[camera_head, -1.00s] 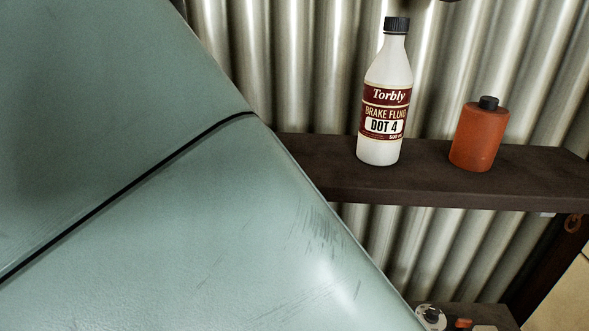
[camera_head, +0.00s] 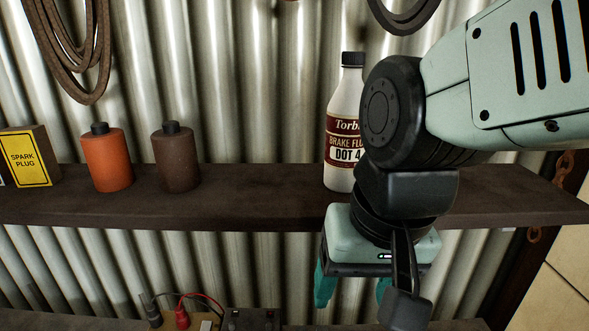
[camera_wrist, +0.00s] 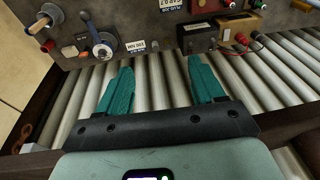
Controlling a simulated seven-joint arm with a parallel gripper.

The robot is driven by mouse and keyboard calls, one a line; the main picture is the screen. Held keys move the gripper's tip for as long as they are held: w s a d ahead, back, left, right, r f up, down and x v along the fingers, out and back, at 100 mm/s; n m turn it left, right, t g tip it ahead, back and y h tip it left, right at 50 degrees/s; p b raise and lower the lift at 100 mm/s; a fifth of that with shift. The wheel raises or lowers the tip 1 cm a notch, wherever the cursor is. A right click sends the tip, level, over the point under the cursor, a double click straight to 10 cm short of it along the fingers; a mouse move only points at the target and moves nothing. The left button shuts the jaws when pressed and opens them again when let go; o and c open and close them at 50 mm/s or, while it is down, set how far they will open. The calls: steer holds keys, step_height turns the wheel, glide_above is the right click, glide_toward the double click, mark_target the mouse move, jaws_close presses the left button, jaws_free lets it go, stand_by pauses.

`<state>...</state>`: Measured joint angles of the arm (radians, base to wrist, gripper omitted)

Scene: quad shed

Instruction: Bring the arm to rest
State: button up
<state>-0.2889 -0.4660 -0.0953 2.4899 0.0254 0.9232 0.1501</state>
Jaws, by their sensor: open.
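My gripper (camera_head: 353,291) hangs below the front of the dark shelf (camera_head: 255,197) in the head view, with its fingers pointing down. Its teal fingers are apart and nothing shows between them. In the wrist view my gripper (camera_wrist: 159,72) is also open and empty, above a lower bench top (camera_wrist: 130,22). My arm comes in from the right and covers part of the shelf and the right side of the white brake fluid bottle (camera_head: 339,165). That bottle stands upright on the shelf, clear of the fingers.
An orange bottle (camera_head: 107,162), a brown bottle (camera_head: 176,160) and a yellow spark plug box (camera_head: 28,158) stand left on the shelf. A coiled hose (camera_head: 80,60) hangs above. Below are a black box with wires (camera_wrist: 198,38) and a knobbed device (camera_wrist: 102,50).

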steer(key=s+d+r+t+h, duration=0.1)
steer(key=d+r+t, duration=0.2)
steer(key=r, duration=0.3)
steer(key=shift+d+t, duration=0.3)
steer(key=shift+d, duration=0.3)
